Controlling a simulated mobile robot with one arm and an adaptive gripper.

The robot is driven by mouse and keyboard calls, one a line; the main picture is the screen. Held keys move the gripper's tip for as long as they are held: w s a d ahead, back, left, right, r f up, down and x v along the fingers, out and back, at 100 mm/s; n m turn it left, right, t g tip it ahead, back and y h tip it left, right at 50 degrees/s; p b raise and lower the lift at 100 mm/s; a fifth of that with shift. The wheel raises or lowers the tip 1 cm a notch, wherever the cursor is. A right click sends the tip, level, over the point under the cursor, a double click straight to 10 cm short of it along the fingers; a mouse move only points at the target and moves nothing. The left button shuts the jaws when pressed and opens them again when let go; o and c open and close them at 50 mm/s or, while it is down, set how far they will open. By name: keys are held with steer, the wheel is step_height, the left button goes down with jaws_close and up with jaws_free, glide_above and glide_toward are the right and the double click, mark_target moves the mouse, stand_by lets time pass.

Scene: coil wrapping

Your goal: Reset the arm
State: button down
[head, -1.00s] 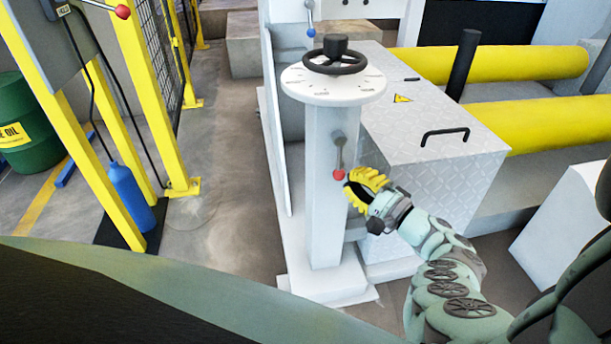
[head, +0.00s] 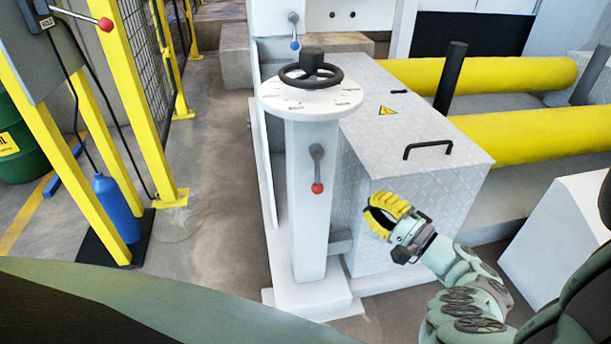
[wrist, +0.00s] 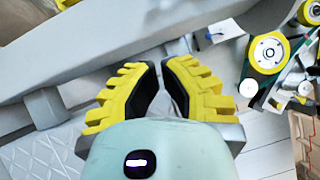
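My gripper (head: 374,221) has yellow ribbed fingers with dark inner pads. In the head view it stands to the right of the white column (head: 308,220), in front of the patterned metal box, and it is empty. A lever with a red knob (head: 317,188) hangs down on the column's front, with a visible space between it and my gripper. In the wrist view, the fingers (wrist: 160,66) curve toward each other with a narrow gap between the tips and nothing held.
A black handwheel (head: 311,74) tops the column. The metal box (head: 425,185) with a black handle and yellow rollers (head: 490,72) stand at the right. A yellow frame (head: 135,120) and blue bottle (head: 117,208) are at the left. Floor between is clear.

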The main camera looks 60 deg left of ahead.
steer(key=shift+s+p+v, duration=0.2)
steer(key=shift+v, duration=0.7)
steer(key=shift+s+p+v, duration=0.15)
steer(key=shift+p+v, duration=0.05)
steer(key=shift+v, duration=0.75)
steer(key=shift+s+p+v, duration=0.2)
steer(key=shift+v, duration=0.7)
